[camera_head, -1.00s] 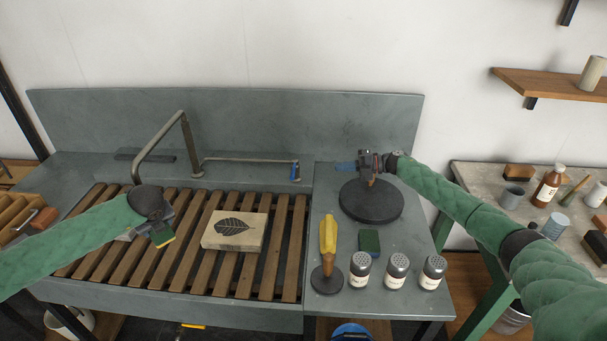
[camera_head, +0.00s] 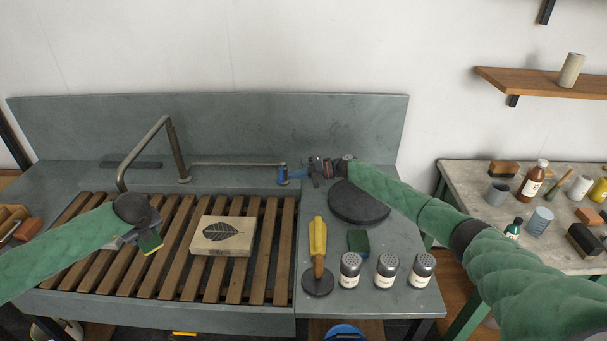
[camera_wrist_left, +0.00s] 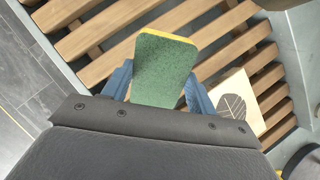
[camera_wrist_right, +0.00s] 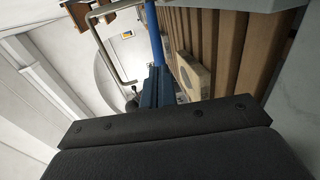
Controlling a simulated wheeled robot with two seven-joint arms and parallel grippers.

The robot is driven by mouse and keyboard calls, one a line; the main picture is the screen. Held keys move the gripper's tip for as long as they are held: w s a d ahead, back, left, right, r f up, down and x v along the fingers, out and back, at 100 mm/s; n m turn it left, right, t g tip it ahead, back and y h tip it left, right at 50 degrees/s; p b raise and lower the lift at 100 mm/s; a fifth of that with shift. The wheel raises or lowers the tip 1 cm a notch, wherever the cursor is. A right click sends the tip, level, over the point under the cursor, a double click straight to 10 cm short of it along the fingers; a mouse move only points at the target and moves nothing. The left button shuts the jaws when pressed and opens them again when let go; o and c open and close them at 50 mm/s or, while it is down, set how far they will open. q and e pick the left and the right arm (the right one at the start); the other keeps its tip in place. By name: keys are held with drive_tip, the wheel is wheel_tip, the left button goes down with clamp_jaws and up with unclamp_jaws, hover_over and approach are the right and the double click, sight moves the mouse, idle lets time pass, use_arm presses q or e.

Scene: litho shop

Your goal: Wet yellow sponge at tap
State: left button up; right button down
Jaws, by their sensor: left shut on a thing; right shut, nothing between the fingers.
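My left gripper (camera_head: 143,238) is shut on the yellow sponge (camera_head: 151,243), which has a green scouring face, and holds it above the slatted rack. The sponge fills the space between the blue fingers in the left wrist view (camera_wrist_left: 163,70). The tap's bent spout pipe (camera_head: 172,135) stands behind the rack, to the right of and beyond the sponge. A thin pipe runs right to the tap's blue handle (camera_head: 282,175). My right gripper (camera_head: 298,173) is shut and empty, close beside the handle; I cannot tell whether they touch.
A printing stone with a leaf picture (camera_head: 223,235) lies on the slatted rack (camera_head: 180,270). A bottle-laden table (camera_head: 465,190) stands right.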

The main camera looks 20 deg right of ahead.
drive_tip(key=shift+x, duration=0.9)
drive_tip(key=shift+a, duration=0.95)
drive_tip(key=s+a+v, duration=0.1)
drive_tip(key=s+v, duration=0.1)
drive_tip(key=v, duration=1.1)
drive_tip(key=shift+s+d, duration=0.3)
drive_tip(key=shift+s, duration=0.15)
